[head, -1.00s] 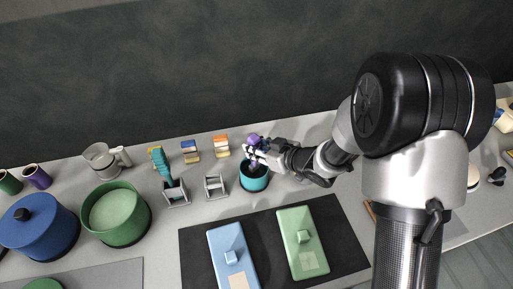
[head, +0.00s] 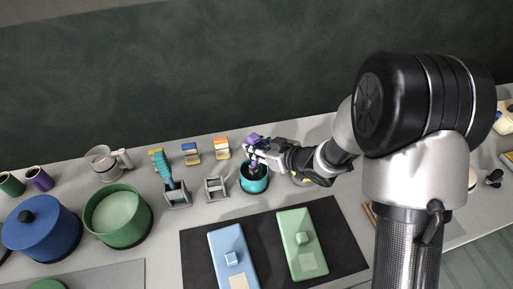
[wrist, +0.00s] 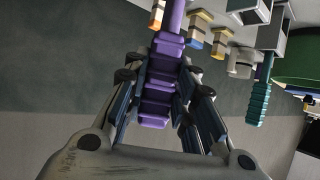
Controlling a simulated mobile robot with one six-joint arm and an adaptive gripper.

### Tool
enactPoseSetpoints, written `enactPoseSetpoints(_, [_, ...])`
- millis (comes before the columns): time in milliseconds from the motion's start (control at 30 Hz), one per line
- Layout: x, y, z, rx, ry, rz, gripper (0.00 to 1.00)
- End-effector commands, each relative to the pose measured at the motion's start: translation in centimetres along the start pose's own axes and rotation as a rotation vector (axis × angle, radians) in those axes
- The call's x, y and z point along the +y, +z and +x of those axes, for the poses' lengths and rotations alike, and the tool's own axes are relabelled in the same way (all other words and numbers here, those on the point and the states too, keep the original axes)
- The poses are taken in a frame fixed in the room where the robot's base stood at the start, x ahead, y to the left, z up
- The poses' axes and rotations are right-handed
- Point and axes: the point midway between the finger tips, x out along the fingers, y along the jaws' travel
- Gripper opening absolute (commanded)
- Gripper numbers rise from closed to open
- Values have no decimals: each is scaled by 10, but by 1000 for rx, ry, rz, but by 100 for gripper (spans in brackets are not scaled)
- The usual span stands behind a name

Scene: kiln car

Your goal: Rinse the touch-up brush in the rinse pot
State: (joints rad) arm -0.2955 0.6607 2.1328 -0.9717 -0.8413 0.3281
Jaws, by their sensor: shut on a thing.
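My gripper (head: 257,152) is shut on the purple touch-up brush (head: 253,138). In the wrist view the brush's ridged purple handle (wrist: 160,85) lies between both fingers of my gripper (wrist: 160,95). The teal rinse pot (head: 254,183) stands on the counter directly below my gripper. The brush points down into its dark opening. The brush's lower end is hidden inside the pot, so I cannot tell how deep it is.
Left of the pot are an empty grey holder (head: 216,188) and another holding a teal-handled tool (head: 162,168). A dark mat (head: 262,240) with blue (head: 226,250) and green (head: 302,245) lidded pieces lies in front. A green tub (head: 118,235) stands farther left.

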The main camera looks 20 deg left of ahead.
Motion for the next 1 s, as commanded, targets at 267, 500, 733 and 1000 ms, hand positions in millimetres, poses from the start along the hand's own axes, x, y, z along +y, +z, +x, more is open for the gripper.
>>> enactPoseSetpoints(267, [0, -15, -8, 1, 0, 0, 0])
enactPoseSetpoints(500, [0, -25, -14, 1, 0, 0, 0])
enactPoseSetpoints(733, [0, -35, -19, 1, 0, 0, 0])
enactPoseSetpoints(1000, [0, -43, -23, 1, 0, 0, 0])
